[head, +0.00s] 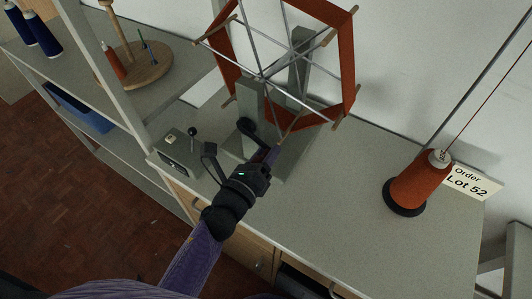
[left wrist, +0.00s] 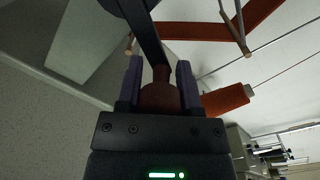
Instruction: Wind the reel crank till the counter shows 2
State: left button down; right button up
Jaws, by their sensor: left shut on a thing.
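The reel (head: 347,60) is a spoked frame wound with a wide orange band, standing on a grey post at the back of the worktop. Its black crank (head: 248,129) is low on the near side of the stand. My left gripper (head: 271,156) is at the crank. In the left wrist view the black crank arm (left wrist: 146,32) reaches down to a red-brown handle (left wrist: 160,97), and the purple fingers of the gripper (left wrist: 159,82) are shut on it. A small grey box (head: 181,158) left of the stand may be the counter; no number is readable. My right gripper is not in view.
A black-knobbed lever (head: 192,132) rises by the grey box. Shelves with blue cones (head: 40,33) and a wooden stand (head: 148,72) are at left.

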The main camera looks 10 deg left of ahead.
pick_arm(q)
jog(key=shift+c, duration=1.2)
grip_release()
